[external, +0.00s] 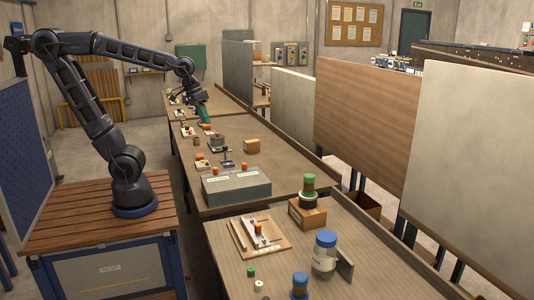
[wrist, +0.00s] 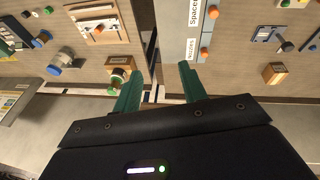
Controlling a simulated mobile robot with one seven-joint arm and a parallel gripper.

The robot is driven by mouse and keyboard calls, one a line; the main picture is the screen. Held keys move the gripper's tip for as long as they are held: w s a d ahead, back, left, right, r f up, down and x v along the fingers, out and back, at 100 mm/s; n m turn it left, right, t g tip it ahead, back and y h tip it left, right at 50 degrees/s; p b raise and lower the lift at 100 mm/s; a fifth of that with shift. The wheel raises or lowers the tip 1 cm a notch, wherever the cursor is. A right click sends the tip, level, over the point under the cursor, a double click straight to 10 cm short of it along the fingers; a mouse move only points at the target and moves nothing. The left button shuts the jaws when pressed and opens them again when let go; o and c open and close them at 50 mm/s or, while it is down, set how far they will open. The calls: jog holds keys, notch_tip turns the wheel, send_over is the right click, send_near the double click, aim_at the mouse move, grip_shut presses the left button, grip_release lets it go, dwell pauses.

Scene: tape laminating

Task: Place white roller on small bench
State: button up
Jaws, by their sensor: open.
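A small white cylinder, which looks like the white roller (external: 258,286), stands on the nearest table by its front left edge in the external view. I cannot tell which piece is the small bench.
Near the cylinder are a green piece (external: 251,272), a blue-capped jar (external: 324,255) and a blue-topped bottle (external: 300,284). A wooden board (external: 275,242) and a wooden box (external: 306,216) stand behind. A grey box (external: 236,187) sits on the middle table. Tall panels line the right side.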

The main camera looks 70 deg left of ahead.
jog(key=s+a+f+m+t+y, duration=0.1)
jog(key=s+a, duration=0.7)
jog(key=shift+s+f+m+y, duration=0.15)
jog(key=shift+s+m+y, duration=0.15)
dwell(0.9)
